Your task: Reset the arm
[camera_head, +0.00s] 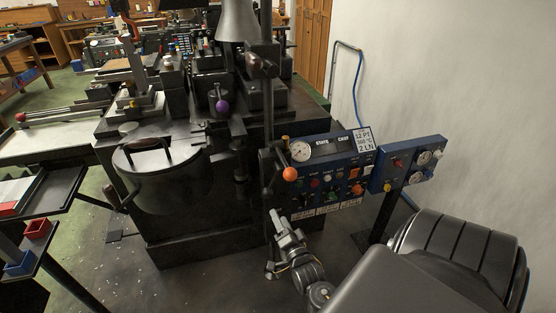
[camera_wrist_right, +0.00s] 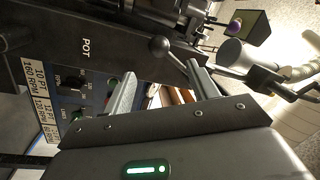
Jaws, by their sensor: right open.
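My right gripper (camera_head: 276,243) is low in front of the type caster in the head view, just below and left of the control panel (camera_head: 325,172). Its jaws are apart and nothing shows between them. In the right wrist view the two fingers of my right gripper (camera_wrist_right: 163,85) stand apart, with the machine and panel beyond them. My left gripper is not in view.
The dark type caster (camera_head: 190,225) fills the middle, with a round pot (camera_head: 155,160) on it. An orange knob (camera_head: 289,174) is near the panel's left edge, above my gripper. A side table (camera_head: 70,190) is at left; a pale wall (camera_head: 460,80) at right.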

